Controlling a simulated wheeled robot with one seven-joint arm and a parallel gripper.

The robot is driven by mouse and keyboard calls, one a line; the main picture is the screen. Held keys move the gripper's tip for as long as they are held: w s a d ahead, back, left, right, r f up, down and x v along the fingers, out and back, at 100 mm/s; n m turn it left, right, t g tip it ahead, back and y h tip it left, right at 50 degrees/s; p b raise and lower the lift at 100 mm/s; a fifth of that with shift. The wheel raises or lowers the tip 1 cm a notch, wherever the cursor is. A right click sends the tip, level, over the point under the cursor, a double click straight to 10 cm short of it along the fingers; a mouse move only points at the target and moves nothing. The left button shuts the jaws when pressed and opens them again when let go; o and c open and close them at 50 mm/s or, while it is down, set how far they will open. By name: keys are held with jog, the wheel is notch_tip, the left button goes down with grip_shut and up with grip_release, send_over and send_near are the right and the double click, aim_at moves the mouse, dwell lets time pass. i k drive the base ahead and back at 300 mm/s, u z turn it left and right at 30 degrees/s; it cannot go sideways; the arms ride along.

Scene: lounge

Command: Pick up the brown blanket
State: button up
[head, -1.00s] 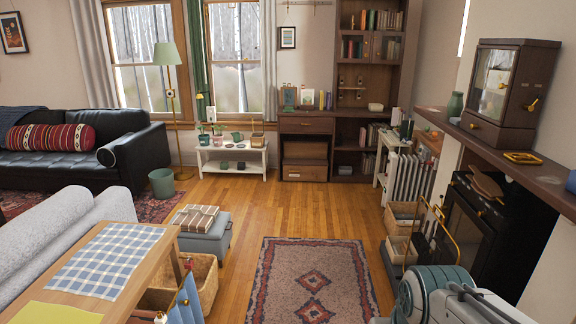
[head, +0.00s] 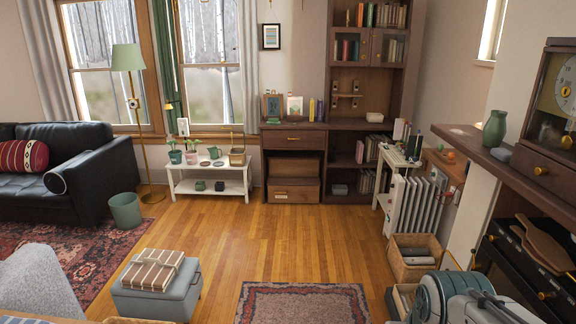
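A folded brown-and-cream striped bundle (head: 150,270), the only brown blanket-like thing I see, lies on top of a grey ottoman (head: 185,300) at the lower left in the head view. A light band or cord crosses its top. Part of my arm shows at the lower right, but my gripper is out of view. Nothing touches the bundle except the ottoman below it.
Bare wood floor (head: 285,240) is clear ahead. A patterned rug (head: 300,305) lies at the bottom middle. A grey sofa (head: 40,285) is at the lower left, a green bin (head: 126,211) beyond the ottoman. Baskets (head: 415,265) and a radiator (head: 418,208) stand right.

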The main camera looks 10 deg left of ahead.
aim_at(154, 270)
jog(key=u, duration=0.1)
jog(key=i, duration=1.6)
jog(key=u, duration=0.95)
jog(key=i, duration=1.35)
jog(key=u, duration=1.35)
jog(key=i, duration=0.85)
jog(key=u, duration=0.4)
